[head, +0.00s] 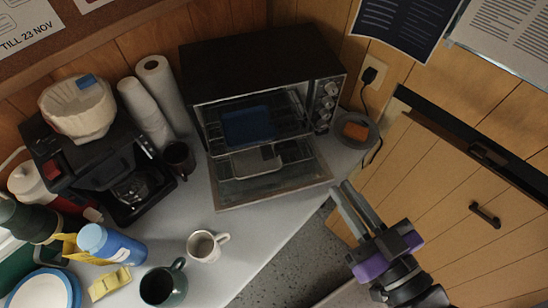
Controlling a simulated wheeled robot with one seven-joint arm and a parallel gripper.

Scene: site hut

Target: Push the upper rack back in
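A black toaster oven (262,62) stands on the worktop with its glass door (272,188) folded down. The upper rack (288,112) is a wire rack bearing a blue dish (248,126). How far it sticks out is hard to tell from this steep view. Below it a lower wire rack (292,153) bears a grey tray (257,161). My gripper (340,187) is to the right of the door's front corner, fingers pointing up-left towards the oven. The fingers are apart with a narrow gap and nothing between them. It appears clear of both racks.
A plate with an orange sponge (356,131) sits right of the oven. A dark mug (179,156) and coffee maker (115,160) stand left. A white mug (205,246) and green mug (164,286) stand in front. A wooden door (470,205) bounds the right side.

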